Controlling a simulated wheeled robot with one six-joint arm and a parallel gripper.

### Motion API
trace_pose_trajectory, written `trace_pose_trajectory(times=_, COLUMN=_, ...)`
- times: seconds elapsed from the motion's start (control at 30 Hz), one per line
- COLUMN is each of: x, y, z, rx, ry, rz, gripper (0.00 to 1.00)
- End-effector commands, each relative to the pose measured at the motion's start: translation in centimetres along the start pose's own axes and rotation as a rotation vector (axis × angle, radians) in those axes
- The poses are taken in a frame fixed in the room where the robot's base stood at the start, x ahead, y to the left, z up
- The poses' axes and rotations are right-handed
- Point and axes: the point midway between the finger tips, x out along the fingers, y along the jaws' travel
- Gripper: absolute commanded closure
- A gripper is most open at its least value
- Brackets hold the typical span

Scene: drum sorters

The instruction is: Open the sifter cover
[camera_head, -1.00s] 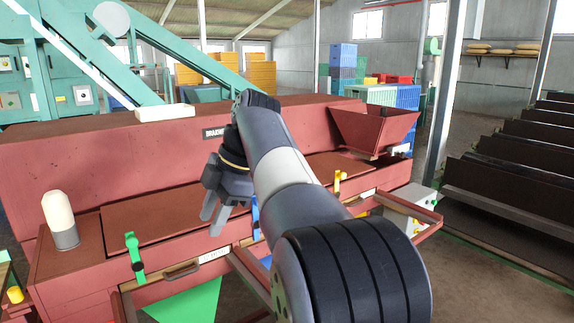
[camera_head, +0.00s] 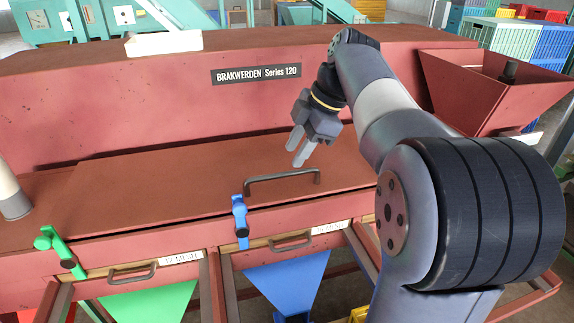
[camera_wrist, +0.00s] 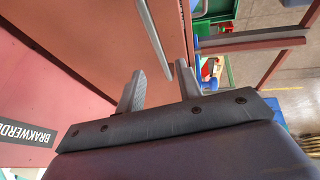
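The sifter cover (camera_head: 180,185) is a flat rust-red lid on the front of the red machine, lying closed. A dark bar handle (camera_head: 282,178) stands on it near its front edge. My gripper (camera_head: 296,156) is above the cover, just behind and above the handle, with its two fingers apart and nothing between them. In the wrist view the open fingers (camera_wrist: 159,85) point toward the cover, and a grey bar that looks like the handle (camera_wrist: 154,38) runs down between them. I cannot tell whether they touch. My arm hides the cover's right end.
A green latch (camera_head: 60,250) and a blue latch (camera_head: 240,220) stand along the front edge. Drawers with handles (camera_head: 132,273) sit below, over green and blue chutes. A red hopper (camera_head: 490,90) stands at the right. A pale cylinder (camera_head: 12,192) is at the left.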

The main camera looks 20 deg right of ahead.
Motion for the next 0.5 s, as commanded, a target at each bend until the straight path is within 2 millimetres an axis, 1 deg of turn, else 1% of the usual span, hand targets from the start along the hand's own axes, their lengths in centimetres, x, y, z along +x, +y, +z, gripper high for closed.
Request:
trace_pose_trajectory(times=0.03, x=1.0, y=-0.1, z=-0.1, rx=-0.001, ry=0.002, rz=-0.005, gripper=0.66)
trace_pose_trajectory(times=0.1, x=2.3, y=-0.1, z=-0.1, rx=-0.001, ry=0.001, rz=-0.003, gripper=0.66)
trace_pose_trajectory(times=0.2, x=3.7, y=0.0, z=-0.1, rx=-0.001, ry=0.001, rz=-0.003, gripper=0.66)
trace_pose_trajectory(times=0.33, x=4.9, y=0.0, z=0.0, rx=-0.001, ry=0.000, rz=-0.002, gripper=0.66)
trace_pose_trajectory(times=0.5, x=5.5, y=0.0, z=0.0, rx=-0.001, ry=-0.001, rz=0.000, gripper=0.66)
